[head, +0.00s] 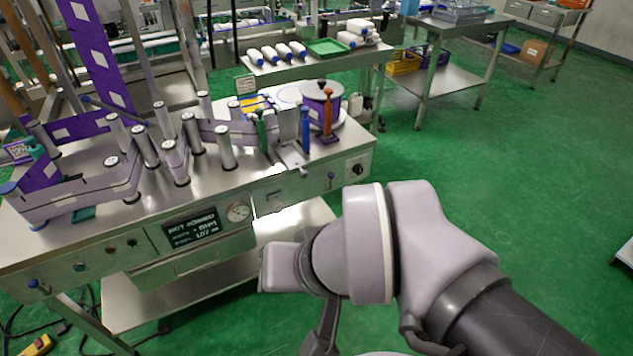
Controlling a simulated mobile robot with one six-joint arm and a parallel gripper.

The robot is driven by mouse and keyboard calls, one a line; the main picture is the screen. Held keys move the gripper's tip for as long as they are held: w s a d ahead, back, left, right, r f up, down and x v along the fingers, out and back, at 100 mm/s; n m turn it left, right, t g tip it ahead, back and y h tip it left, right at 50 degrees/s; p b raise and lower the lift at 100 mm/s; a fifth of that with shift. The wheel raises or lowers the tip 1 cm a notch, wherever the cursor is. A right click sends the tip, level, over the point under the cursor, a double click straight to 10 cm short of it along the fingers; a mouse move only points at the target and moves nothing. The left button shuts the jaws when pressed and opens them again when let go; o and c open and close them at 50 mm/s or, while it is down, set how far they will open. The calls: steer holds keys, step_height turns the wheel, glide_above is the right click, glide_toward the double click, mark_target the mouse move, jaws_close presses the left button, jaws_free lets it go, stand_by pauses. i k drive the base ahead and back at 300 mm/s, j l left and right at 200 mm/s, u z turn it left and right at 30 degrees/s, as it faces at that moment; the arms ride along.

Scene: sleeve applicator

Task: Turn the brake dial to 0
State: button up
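The sleeve applicator is a steel bench machine with a front panel (130,250). A black knob (358,169) on a pale plate sits at the right end of the panel; it may be the brake dial, but its markings are too small to read. A round white gauge-like dial (238,212) sits further left, beside a dark display (190,228). My arm reaches in from the lower right, in front of the machine. A dark part of my gripper (322,335) shows at the bottom, apart from the panel. Its fingertips cannot be made out.
Upright rollers (145,147) and purple web stand on the machine top. Blue and orange handled tools (328,115) stand near its right end. A lower shelf (290,225) juts below the panel. Green floor (500,140) is free to the right. A cable and yellow pendant (38,345) lie lower left.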

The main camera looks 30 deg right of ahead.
mark_target(357, 169)
steer(key=i+l, duration=0.3)
steer(key=i, duration=0.15)
steer(key=i+l+z, duration=0.15)
steer(key=i, duration=0.35)
steer(key=k+l, duration=0.05)
steer(key=l, duration=0.05)
